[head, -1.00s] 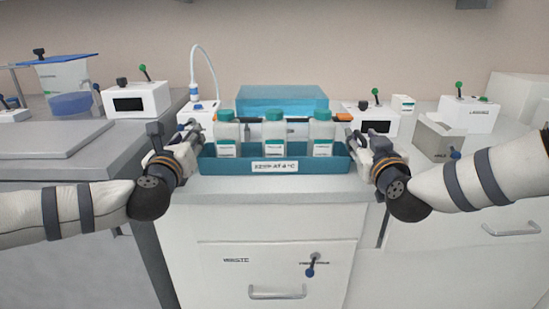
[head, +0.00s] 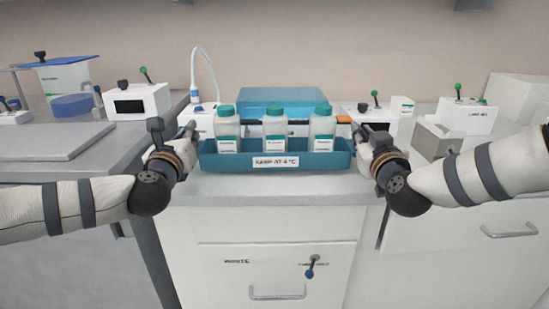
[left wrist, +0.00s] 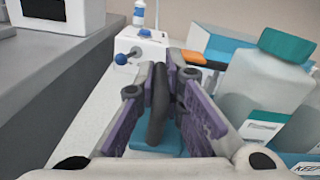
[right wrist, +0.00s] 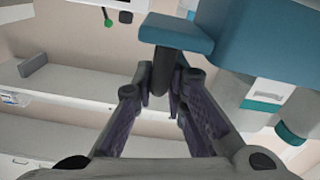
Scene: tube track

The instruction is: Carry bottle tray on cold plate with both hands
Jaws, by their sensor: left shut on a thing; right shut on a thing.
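The teal bottle tray (head: 215,160) is at the front of the counter in the head view, with a white label on its front. Three clear bottles with green caps (head: 275,125) stand upright in it. My left gripper (head: 192,131) is at the tray's left end; in the left wrist view its fingers (left wrist: 160,100) are shut on a dark upright handle. My right gripper (head: 359,131) is at the right end; in the right wrist view its fingers (right wrist: 160,85) are shut on the matching handle. I cannot tell which surface is the cold plate, or whether the tray clears the counter.
A blue box (head: 283,98) stands behind the tray. A grey bench (head: 60,140) is at the left. Cabinet fronts with a drawer handle (head: 277,294) are below.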

